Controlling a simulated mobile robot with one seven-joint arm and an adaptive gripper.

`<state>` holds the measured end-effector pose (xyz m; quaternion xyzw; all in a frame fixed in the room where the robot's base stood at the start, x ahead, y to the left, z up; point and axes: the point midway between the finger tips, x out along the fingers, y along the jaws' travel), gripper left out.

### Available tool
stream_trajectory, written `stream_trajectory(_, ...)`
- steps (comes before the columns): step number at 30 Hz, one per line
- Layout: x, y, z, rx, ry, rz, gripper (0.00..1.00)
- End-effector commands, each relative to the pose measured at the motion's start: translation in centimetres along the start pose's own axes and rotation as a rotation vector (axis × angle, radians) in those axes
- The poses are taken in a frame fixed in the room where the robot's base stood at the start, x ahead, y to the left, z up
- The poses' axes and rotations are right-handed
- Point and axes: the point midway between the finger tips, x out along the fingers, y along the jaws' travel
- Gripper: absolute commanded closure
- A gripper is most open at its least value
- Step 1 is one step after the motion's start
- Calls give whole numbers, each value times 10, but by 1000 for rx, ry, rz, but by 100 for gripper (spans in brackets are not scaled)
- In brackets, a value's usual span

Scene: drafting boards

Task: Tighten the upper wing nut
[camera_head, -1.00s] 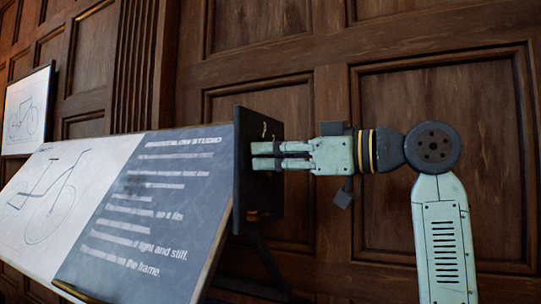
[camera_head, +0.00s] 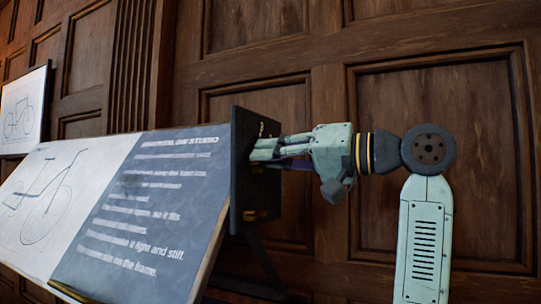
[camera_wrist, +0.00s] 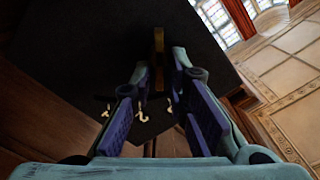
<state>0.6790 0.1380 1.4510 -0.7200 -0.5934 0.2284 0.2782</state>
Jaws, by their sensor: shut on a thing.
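My gripper (camera_head: 262,156) reaches in from the right against the dark end panel (camera_head: 242,190) of the drafting board. Its fingers are shut on the upper wing nut, which they hide in the head view. In the wrist view my gripper (camera_wrist: 160,68) shows both blue-padded fingers pointing at the dark panel (camera_wrist: 90,50).
Small pale hooks (camera_wrist: 141,111) sit on the panel near its top edge. The sloping drafting board (camera_head: 140,200) carries a bicycle drawing and a text sheet. A wood-panelled wall (camera_head: 440,90) stands behind. Tiled floor (camera_wrist: 285,70) lies open beyond the panel.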

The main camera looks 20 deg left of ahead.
Motion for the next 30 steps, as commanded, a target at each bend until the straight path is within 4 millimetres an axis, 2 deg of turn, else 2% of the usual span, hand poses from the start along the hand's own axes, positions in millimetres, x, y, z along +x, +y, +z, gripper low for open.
stream_trajectory(18,0,9,3,570,0,1,100)
stream_trajectory(30,0,11,5,794,-2,4,100)
